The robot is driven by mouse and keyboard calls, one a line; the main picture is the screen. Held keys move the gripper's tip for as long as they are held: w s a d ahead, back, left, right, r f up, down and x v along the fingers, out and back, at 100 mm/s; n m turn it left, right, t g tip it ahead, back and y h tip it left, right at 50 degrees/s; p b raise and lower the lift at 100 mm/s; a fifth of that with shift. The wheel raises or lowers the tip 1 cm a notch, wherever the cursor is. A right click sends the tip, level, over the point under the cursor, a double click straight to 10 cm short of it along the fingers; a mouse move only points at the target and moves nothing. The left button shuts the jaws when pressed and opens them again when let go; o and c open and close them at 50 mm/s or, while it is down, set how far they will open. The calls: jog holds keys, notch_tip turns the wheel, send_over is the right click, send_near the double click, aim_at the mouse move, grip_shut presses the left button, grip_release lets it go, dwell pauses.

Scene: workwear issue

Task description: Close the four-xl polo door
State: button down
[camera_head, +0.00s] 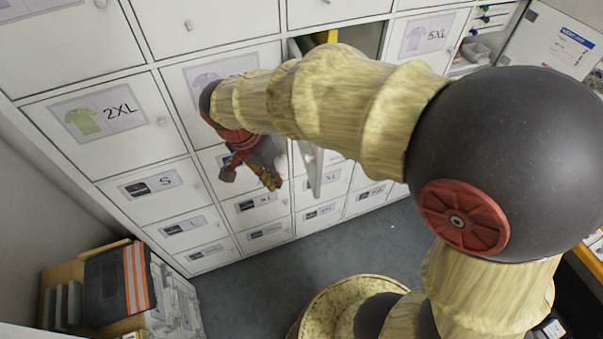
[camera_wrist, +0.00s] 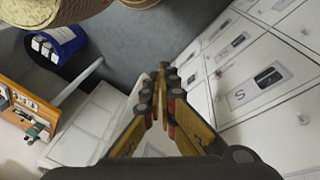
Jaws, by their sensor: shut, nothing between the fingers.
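The polo lockers form the upper row in the head view, with 2XL and 5XL labels readable. The compartment between the partly hidden locker and 5XL is open, with something yellow inside; its label is not visible. Its white door (camera_head: 311,168) stands swung outward, seen nearly edge-on, partly hidden by my arm. My gripper (camera_head: 251,173) is left of this door, in front of the lockers. In the wrist view my gripper (camera_wrist: 163,70) has its fingertips together, with nothing between them. I cannot tell whether it touches the door.
Closed lockers with smaller labels, such as S (camera_head: 150,185), fill the rows below. A crate with a dark, orange-striped item (camera_head: 118,280) stands at lower left. The wrist view shows a blue bin (camera_wrist: 62,42) and grey floor (camera_wrist: 150,40). Floor before the lockers is partly clear.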

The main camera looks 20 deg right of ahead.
jog(key=w+d+f+m+h+p, duration=0.1)
jog(key=w+d+f+m+p, duration=0.1)
jog(key=d+f+m, duration=0.5)
jog(key=f+m, duration=0.1)
jog(key=m, duration=0.1)
jog(key=shift+d+f+m+p, duration=0.15)
jog(key=shift+d+m+p, duration=0.15)
jog(key=shift+d+m, duration=0.1)
dwell(0.4)
jog(key=shift+s+d, duration=0.1)
